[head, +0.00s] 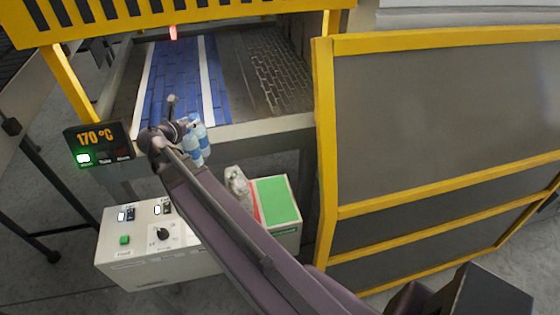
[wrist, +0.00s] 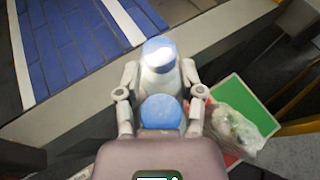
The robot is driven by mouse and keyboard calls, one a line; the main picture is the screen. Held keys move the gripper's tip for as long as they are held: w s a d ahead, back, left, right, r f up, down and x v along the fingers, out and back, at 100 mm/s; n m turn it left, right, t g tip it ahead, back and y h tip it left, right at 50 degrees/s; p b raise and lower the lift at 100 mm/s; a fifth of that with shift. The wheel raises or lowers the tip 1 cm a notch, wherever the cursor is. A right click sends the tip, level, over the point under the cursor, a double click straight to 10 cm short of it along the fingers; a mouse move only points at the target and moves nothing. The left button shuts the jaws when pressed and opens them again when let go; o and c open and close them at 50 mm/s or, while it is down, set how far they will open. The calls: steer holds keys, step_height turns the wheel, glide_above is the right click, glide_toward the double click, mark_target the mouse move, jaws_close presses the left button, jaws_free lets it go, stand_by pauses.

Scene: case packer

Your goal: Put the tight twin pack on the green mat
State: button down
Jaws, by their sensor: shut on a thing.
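My gripper (wrist: 160,108) is shut on a twin pack (wrist: 161,83) of bottles with blue caps, seen from above in the wrist view. In the head view the twin pack (head: 196,145) hangs upright at the end of my arm, in front of the conveyor's front edge and above the control box. The green mat (head: 277,201) lies on the right part of the box top, with bare green surface showing. It also shows in the wrist view (wrist: 245,100), to the right of and below the pack. Part of the pack is hidden by my gripper.
A crumpled clear pack (head: 239,187) sits beside the green mat, on or near a red strip. The conveyor (head: 175,80) with blue belt lies behind. A yellow-framed guard panel (head: 430,150) stands right. A control box (head: 140,255) has switches and a knob.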

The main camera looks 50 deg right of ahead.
mark_target(200, 152)
steer(key=f+b, duration=0.3)
steer(key=f, duration=0.1)
steer(key=f+b, duration=0.3)
steer(key=b, duration=0.1)
steer(key=f+b, duration=0.4)
steer(key=shift+s+d+f, duration=0.1)
steer(key=shift+s+f, duration=0.2)
steer(key=shift+s, duration=0.05)
steer(key=shift+f+b, duration=0.9)
